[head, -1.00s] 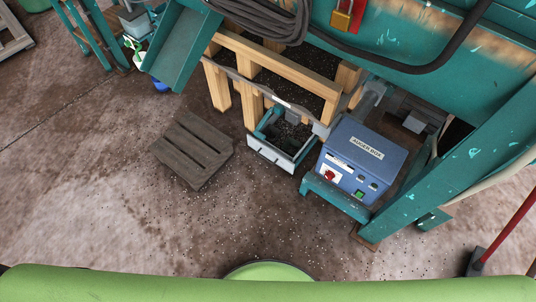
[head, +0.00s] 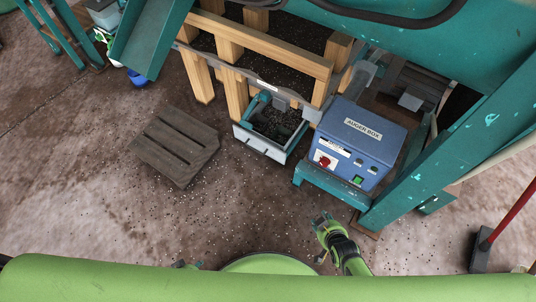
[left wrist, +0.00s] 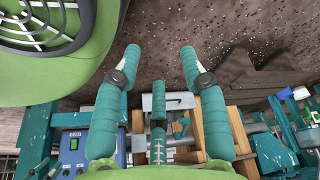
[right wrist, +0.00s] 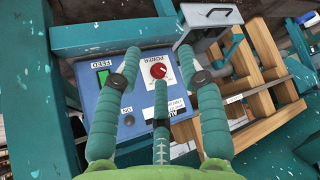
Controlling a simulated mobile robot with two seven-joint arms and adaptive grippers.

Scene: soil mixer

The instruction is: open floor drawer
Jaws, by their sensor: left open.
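The floor drawer (head: 262,141) is a teal box with a pale grey front and dark soil inside. It sits on the floor below the wooden frame, its open top partly showing. Its grey front shows in the left wrist view (left wrist: 170,101), and it shows in the right wrist view (right wrist: 209,17) with a handle. My right gripper (head: 322,222) is low in front of the auger box, apart from the drawer. Its fingers are spread and empty in the right wrist view (right wrist: 160,52). My left gripper (left wrist: 159,52) is open and empty, short of the drawer; it barely shows in the head view.
The blue auger box (head: 357,145) stands right of the drawer on a teal stand. A slatted wooden pallet (head: 175,147) lies to the left. A teal beam (head: 450,150) and a red-handled broom (head: 510,220) are at the right. The floor before the drawer is clear.

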